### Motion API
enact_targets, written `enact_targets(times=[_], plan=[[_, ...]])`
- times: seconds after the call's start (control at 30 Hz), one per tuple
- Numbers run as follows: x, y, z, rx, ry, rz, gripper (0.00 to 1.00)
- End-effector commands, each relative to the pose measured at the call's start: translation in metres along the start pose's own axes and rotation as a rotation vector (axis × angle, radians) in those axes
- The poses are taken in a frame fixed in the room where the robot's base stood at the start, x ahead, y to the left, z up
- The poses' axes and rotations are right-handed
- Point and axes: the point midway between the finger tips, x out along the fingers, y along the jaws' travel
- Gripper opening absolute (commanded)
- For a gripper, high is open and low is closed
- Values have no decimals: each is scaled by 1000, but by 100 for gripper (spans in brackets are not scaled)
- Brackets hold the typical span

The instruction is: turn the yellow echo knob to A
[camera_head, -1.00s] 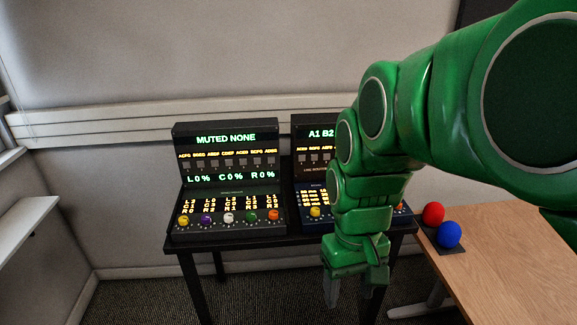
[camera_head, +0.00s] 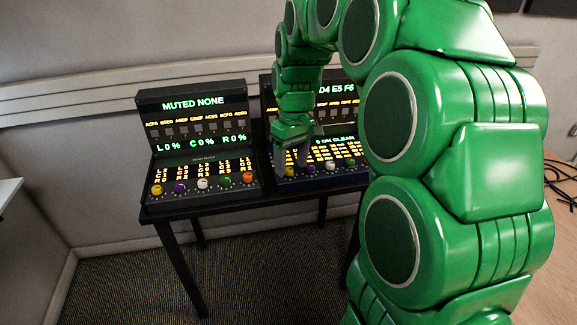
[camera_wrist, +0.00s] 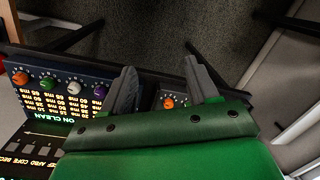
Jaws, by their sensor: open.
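The right console (camera_head: 325,182) is a dark box with lit rows of ms values and a line of coloured knobs. Its yellow knob (camera_head: 284,171) shows at the left end of that line in the head view, just below my gripper (camera_head: 291,163). In the wrist view my gripper (camera_wrist: 160,80) is open, with nothing seen between its fingers. The purple knob (camera_wrist: 99,91) shows beside one finger; the yellow knob is hidden there, apparently behind that finger. I cannot tell whether a finger touches it. The pointer's setting is too small to read.
The left console (camera_head: 200,190) stands close beside, reading MUTED NONE, with its own yellow knob (camera_head: 156,190) and orange knob (camera_head: 247,178). Both stand on a black table (camera_head: 185,216). Black cables lie on the wooden desk (camera_head: 558,215) at right. My arm hides the right console's right end.

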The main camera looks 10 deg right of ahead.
Motion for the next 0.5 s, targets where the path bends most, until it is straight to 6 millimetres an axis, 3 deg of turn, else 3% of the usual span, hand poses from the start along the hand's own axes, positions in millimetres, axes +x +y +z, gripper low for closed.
enact_targets(times=[0.5], plan=[[34, 69, -98, -116, 26, 9, 59]])
